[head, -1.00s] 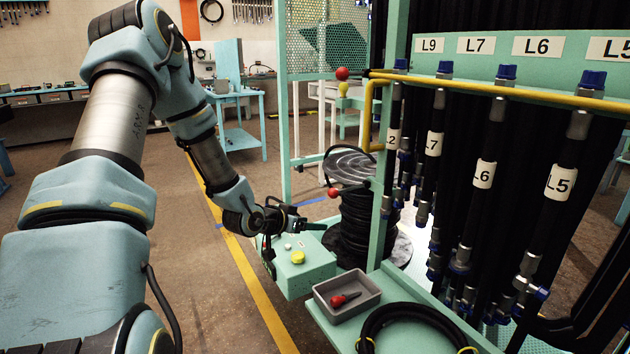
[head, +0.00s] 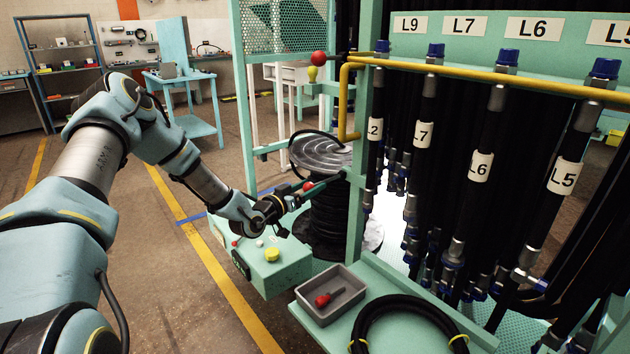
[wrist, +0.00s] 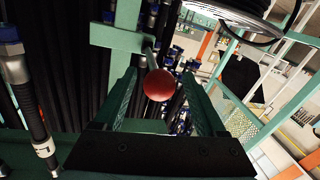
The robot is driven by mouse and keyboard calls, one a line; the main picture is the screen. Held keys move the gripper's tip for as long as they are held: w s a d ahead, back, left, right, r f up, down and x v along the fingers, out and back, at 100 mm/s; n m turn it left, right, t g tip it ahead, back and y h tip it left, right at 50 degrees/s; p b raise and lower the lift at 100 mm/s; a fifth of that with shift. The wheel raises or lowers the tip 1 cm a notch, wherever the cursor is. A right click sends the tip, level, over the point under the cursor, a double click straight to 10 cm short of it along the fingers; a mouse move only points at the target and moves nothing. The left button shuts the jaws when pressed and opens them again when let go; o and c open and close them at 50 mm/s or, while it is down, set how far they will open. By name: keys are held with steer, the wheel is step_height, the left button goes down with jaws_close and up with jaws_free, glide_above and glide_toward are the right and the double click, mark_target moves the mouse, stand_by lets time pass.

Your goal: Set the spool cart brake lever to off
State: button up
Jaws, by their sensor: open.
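The brake lever's red ball knob (head: 308,186) is at my gripper, in front of the hose spool (head: 331,215). In the wrist view the red knob (wrist: 159,86) sits between the two green fingers, with a visible gap on each side. Its short grey stem runs up to a green bracket (wrist: 118,38). My gripper (head: 318,185) is open and holds nothing; its fingers also show in the wrist view (wrist: 160,78). How deep the knob lies between the fingers I cannot tell. Any on or off marking is not readable.
A green box (head: 270,275) with a yellow button (head: 272,254) is below my gripper. A grey tray (head: 335,312) holds a red-handled item. Labelled hoses and a yellow rail (head: 440,70) stand at right. Another red ball (head: 319,58) is higher up. Floor at left is clear.

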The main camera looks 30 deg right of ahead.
steer(key=shift+x, duration=1.4)
jaws_close()
stand_by(0.5)
